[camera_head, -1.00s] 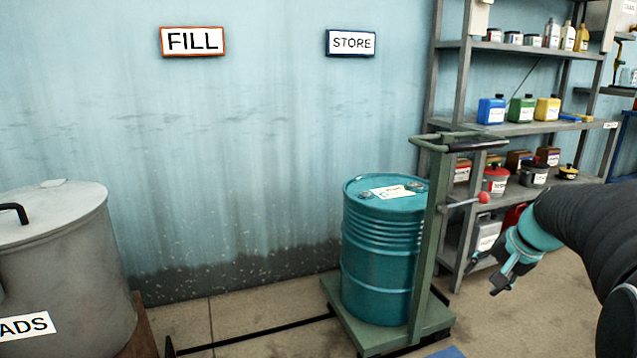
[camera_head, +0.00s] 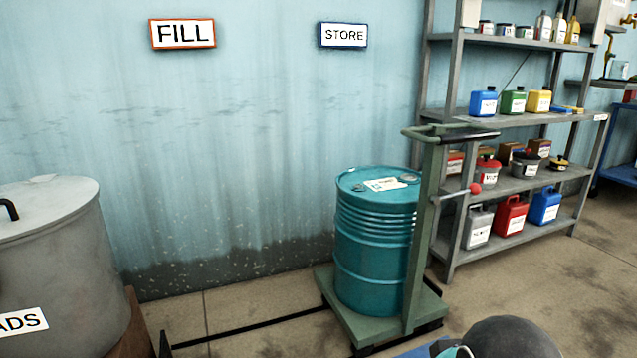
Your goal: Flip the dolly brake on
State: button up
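The green dolly (camera_head: 377,329) stands on the floor right of centre with its upright post and handle (camera_head: 450,131) at its right side. A teal drum (camera_head: 374,240) with a paper label on its lid stands upright on it. A lever with a red ball knob (camera_head: 475,188), which looks like the brake lever, sticks out to the right from the post, roughly level. My arm shows only as a dark rounded part at the bottom edge, right of the dolly. My gripper's fingers are out of view; a small teal piece shows beside the dark part.
A grey shelf rack (camera_head: 515,119) with bottles, cans and jerrycans stands behind and right of the dolly. A large grey bin (camera_head: 55,260) is at the left. Dark floor rails run left from the dolly. FILL (camera_head: 183,34) and STORE (camera_head: 343,35) signs hang on the wall.

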aim_at(475, 189)
jog(key=k, duration=1.05)
jog(key=z, duration=1)
jog(key=i, duration=1.7)
jog(key=u, duration=0.6)
jog(key=k, duration=0.7)
jog(key=u, duration=0.35)
jog(key=i, duration=0.45)
jog(key=u, duration=0.3)
